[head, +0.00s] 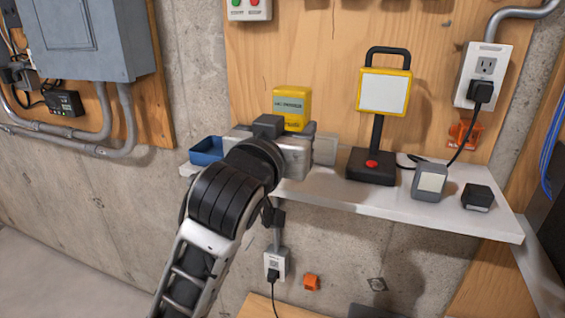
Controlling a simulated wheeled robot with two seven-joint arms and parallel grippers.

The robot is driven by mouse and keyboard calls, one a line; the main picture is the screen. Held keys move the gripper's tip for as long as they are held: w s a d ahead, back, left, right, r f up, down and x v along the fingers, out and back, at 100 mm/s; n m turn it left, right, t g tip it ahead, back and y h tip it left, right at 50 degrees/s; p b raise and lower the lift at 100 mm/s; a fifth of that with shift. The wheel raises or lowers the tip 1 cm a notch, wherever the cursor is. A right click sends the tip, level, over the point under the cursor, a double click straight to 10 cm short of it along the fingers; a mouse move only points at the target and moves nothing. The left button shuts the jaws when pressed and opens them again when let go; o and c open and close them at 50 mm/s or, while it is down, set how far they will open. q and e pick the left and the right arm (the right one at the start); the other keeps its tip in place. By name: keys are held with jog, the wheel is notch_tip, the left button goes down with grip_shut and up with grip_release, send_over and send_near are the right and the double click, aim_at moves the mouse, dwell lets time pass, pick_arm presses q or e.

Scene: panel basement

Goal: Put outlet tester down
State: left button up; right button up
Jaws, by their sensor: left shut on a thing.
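A yellow device with a grey-green label, which I take to be the outlet tester (292,103), shows upright just behind and above my left gripper (300,137). My left arm reaches up from the bottom to the white shelf (440,213), with the gripper over its left part. The left gripper is shut on the yellow device. The gripper body hides the fingertips and the device's lower part, so I cannot tell whether it touches the shelf. My right gripper is not in view.
A blue tray (206,152) sits at the shelf's left end. A yellow-framed work lamp (383,92), a grey adapter (429,182) and a black block (478,197) stand to the right. A cord runs from the wall outlet (485,66). Some shelf front is bare.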

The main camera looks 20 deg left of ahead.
pick_arm(q)
jog(key=w+f, duration=0.1)
jog(key=a+f, duration=0.1)
jog(key=w+f, duration=0.1)
jog(key=f, duration=0.1)
jog(key=shift+w+a, duration=0.35)
jog(key=f, duration=0.3)
jog(key=shift+w+a+f, duration=0.25)
jog(key=shift+w, duration=0.1)
jog(key=shift+f, duration=0.25)
jog(key=shift+f+b, duration=0.1)
jog(key=shift+b, duration=0.2)
jog(key=shift+f, duration=0.5)
jog(key=o, duration=1.4)
